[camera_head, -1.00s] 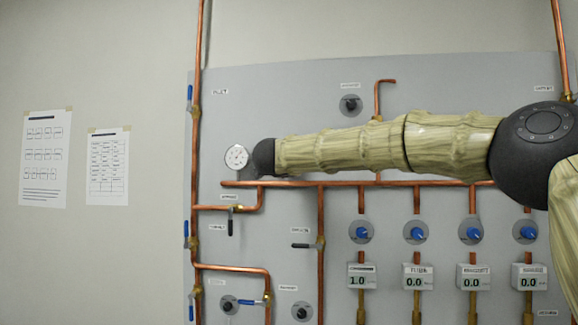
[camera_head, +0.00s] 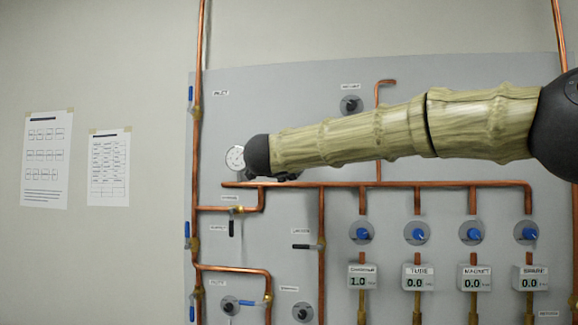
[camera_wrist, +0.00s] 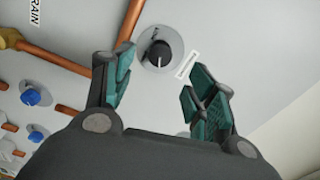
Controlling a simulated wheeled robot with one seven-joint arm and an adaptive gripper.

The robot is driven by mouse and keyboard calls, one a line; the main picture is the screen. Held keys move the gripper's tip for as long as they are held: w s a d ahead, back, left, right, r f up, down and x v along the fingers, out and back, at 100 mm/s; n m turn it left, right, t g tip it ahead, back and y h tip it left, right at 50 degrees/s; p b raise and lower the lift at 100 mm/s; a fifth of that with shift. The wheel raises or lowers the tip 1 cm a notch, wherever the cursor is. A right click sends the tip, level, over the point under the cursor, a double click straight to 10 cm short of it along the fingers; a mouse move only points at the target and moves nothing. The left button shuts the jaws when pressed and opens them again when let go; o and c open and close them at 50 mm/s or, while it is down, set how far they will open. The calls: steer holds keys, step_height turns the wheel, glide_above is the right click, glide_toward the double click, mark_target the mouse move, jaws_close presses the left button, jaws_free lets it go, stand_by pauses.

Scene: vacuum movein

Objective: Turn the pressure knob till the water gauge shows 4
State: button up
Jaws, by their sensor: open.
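A black knob on a round grey plate (camera_head: 350,105) sits high on the panel in the head view, with a label above that is too small to read. A black knob (camera_wrist: 157,53) that seems to be the same one shows in the wrist view. My gripper (camera_wrist: 160,85) is open and empty, with the knob beyond the gap between its teal-padded fingers, apart from them. In the head view the gripper is mostly hidden by my arm. A round white dial gauge (camera_head: 235,158) is partly covered by my arm's dark joint; its reading is not legible.
Copper pipes (camera_head: 400,184) cross the panel, and one (camera_wrist: 130,22) runs beside the knob. More black knobs (camera_head: 302,312) and valve handles are lower left.

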steer(key=shift+v, duration=2.7)
steer(key=shift+f, duration=0.2)
